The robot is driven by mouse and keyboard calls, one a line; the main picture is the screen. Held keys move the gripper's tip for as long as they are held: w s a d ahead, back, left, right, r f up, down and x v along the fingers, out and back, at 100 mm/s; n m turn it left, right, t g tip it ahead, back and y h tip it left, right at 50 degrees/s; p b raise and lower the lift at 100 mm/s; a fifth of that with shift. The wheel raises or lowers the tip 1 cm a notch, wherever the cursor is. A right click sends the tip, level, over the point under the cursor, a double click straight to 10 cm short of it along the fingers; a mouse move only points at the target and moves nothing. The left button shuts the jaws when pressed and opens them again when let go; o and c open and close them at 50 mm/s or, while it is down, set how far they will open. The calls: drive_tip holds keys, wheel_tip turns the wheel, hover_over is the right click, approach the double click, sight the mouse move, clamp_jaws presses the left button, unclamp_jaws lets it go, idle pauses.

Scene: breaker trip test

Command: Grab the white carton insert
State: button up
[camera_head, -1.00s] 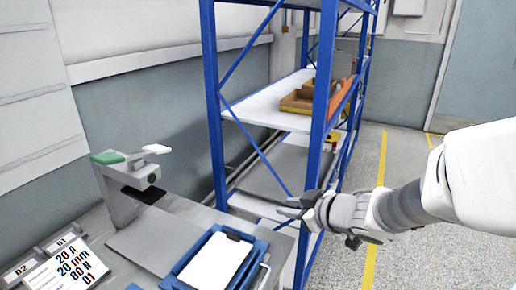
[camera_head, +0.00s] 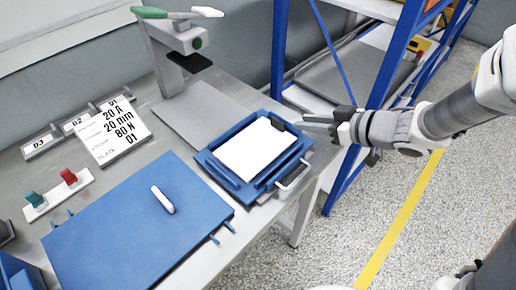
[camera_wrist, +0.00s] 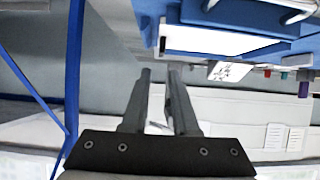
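The white carton insert (camera_head: 257,150) looks like a flat white panel lying in a blue tray (camera_head: 209,163) on the grey workbench. A small black piece (camera_head: 278,124) sits at its far edge. In the wrist view the white panel (camera_wrist: 215,40) shows at the upper right, edge-on in the blue tray. My gripper (camera_head: 316,124) is to the right of the tray, beside its far right corner and apart from the insert. In the wrist view my gripper's two fingers (camera_wrist: 160,78) stand apart with nothing between them.
A test press (camera_head: 180,45) with green and white levers stands behind the tray. A blue board (camera_head: 120,235) with a white handle lies at the left front. A label card (camera_head: 112,130) and red and green switches (camera_head: 68,177) are further left. A blue rack (camera_head: 399,50) stands behind my arm.

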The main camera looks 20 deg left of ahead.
sight(281, 122)
drive_tip(key=b+x, duration=0.1)
drive_tip(key=x, duration=0.4)
drive_tip(key=shift+w+f, duration=0.1)
drive_tip(key=b+x, duration=0.1)
drive_tip(key=x, duration=0.1)
drive_tip(key=b+x, duration=0.2)
drive_tip(key=x, duration=0.1)
drive_tip(key=shift+f, duration=0.35)
drive_tip(key=shift+r, duration=0.1)
clamp_jaws()
